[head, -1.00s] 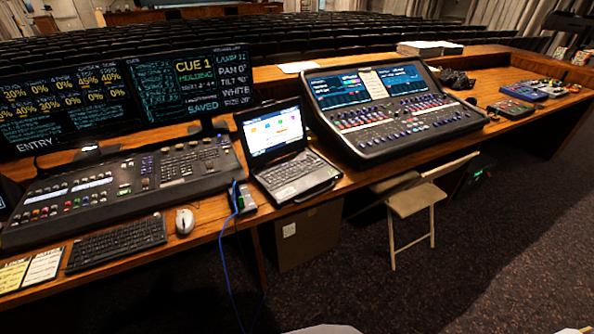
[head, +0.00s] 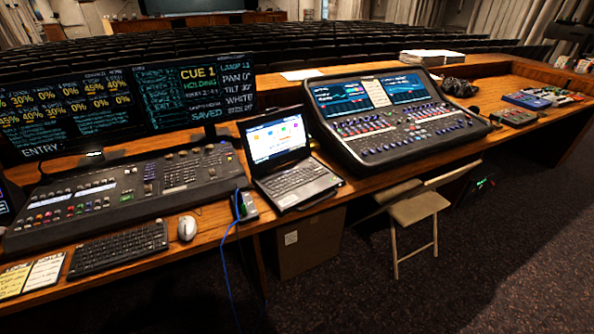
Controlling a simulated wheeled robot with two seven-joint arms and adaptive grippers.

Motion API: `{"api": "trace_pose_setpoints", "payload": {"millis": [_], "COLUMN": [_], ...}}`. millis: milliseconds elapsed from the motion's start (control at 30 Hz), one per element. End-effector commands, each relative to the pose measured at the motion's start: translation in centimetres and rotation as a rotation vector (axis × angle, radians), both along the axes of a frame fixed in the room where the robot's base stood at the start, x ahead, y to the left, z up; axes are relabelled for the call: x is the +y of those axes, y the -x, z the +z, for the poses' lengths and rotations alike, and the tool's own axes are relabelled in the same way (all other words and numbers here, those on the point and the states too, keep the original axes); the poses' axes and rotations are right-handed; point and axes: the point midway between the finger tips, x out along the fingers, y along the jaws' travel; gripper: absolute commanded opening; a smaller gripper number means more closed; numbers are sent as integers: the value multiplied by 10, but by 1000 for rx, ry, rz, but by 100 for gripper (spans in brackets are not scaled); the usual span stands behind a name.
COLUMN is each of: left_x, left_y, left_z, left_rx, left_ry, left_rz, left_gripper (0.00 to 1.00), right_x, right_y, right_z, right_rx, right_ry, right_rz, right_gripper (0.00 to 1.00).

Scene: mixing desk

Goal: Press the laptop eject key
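The laptop (head: 297,183) stands open on the wooden desk near the middle of the head view. Its screen (head: 275,139) is lit and shows a pale page with coloured icons. Its keyboard faces me, but the keys are too small to tell the eject key apart. Neither of my grippers is in view, and nothing touches the laptop.
A lighting console (head: 120,190) and a mouse (head: 187,228) lie left of the laptop. A mixing console (head: 400,130) stands right of it. A blue cable (head: 227,262) hangs over the desk edge. A folding chair (head: 418,208) and a cardboard box (head: 308,245) stand below the desk.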

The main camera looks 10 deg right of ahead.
Motion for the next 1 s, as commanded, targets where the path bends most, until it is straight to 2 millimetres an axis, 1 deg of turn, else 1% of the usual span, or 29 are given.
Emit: {"api": "trace_pose_setpoints", "payload": {"millis": [300, 367, 600, 633, 1000], "left_x": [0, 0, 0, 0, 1], "left_y": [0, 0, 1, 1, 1], "left_z": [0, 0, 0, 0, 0], "left_rx": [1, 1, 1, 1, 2], "left_ry": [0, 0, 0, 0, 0], "left_rz": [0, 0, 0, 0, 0], "left_gripper": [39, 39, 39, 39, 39], "right_x": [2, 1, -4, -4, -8], "right_y": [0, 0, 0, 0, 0], "right_z": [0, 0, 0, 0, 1], "right_rx": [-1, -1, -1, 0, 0], "right_ry": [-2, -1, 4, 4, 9], "right_rz": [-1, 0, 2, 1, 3], "right_gripper": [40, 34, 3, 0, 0]}}
